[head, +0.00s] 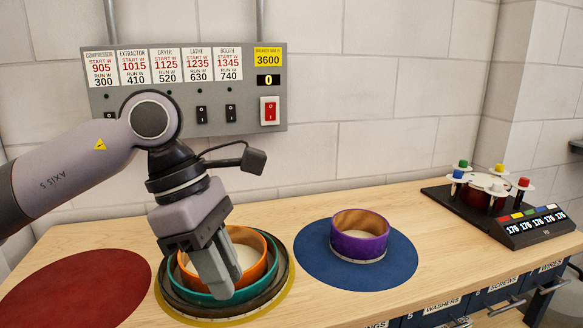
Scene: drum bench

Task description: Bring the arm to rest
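My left gripper (219,286) reaches in from the left and points down in front of an orange ring (269,268), overlapping it in the picture. Its fingers are seen nearly edge-on, so I cannot tell whether they are open, shut or touching the ring. The orange ring sits inside a teal ring (250,294), within a dark round rim (286,277) on a yellow mat (285,299). The gripper and wrist hide part of the rings. My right gripper is not in view.
A purple ring (358,245) stands on a blue round mat (398,262); a red mat (75,290) lies bare at left. A black tray (446,196) with colored knobs stands at back right. A switch panel (190,132) is on the wall behind my arm.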

